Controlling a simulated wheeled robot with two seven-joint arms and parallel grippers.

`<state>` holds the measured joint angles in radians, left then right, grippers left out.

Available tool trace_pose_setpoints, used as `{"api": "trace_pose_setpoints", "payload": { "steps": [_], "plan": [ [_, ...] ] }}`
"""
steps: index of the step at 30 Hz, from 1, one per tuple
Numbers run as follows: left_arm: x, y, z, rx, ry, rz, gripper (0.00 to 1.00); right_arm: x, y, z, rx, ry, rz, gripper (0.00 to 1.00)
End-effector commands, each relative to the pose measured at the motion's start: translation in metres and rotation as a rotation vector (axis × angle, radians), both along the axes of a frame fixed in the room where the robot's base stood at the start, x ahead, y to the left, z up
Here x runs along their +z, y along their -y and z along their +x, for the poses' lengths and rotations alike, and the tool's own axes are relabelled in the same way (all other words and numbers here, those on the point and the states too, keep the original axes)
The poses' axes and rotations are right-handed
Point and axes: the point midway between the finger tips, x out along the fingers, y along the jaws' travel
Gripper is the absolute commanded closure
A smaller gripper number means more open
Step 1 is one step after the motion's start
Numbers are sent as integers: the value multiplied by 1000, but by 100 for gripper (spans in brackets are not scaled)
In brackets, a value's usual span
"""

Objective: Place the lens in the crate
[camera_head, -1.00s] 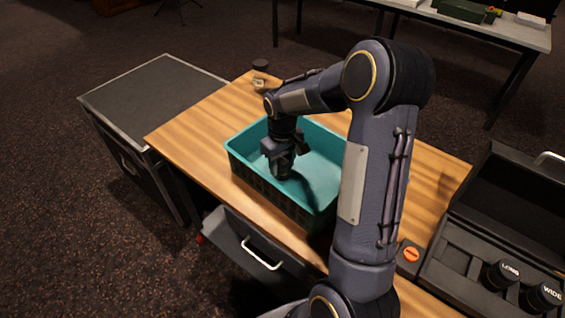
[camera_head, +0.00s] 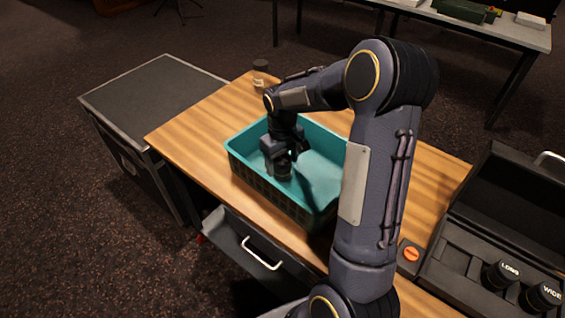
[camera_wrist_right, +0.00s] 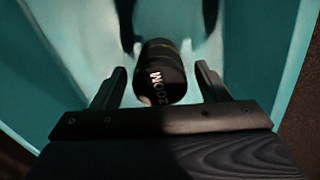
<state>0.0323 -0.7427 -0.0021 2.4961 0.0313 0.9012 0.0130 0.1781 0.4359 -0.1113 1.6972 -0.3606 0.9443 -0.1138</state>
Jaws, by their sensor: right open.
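The black lens marked ZOOM (camera_wrist_right: 161,74) is inside the teal crate (camera_wrist_right: 42,75), on or just above its floor. In the head view the lens (camera_head: 282,170) shows partly below my right gripper (camera_head: 285,156), which hides its upper part. In the wrist view my right gripper (camera_wrist_right: 162,86) is open, with one finger on each side of the lens and a gap to each. The crate (camera_head: 270,193) stands on the wooden desk (camera_head: 205,128). My left gripper is not in view.
An open black case (camera_head: 455,240) with lenses marked LONG (camera_head: 499,275) and WIDE (camera_head: 541,296) is at right. A small jar (camera_head: 260,74) stands behind the crate. An orange button (camera_head: 411,254) is near the case. An open drawer (camera_head: 262,262) juts out below the desk.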

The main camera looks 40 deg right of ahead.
Motion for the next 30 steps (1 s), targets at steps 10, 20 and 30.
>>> {"api": "trace_pose_setpoints", "payload": {
  "steps": [10,20,30],
  "plan": [
    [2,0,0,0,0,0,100,75,0,1,1,5,-1,32],
    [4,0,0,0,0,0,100,112,-2,-5,-3,11,8,32],
    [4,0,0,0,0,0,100,153,-68,-115,-82,249,194,32]
  ]
}}
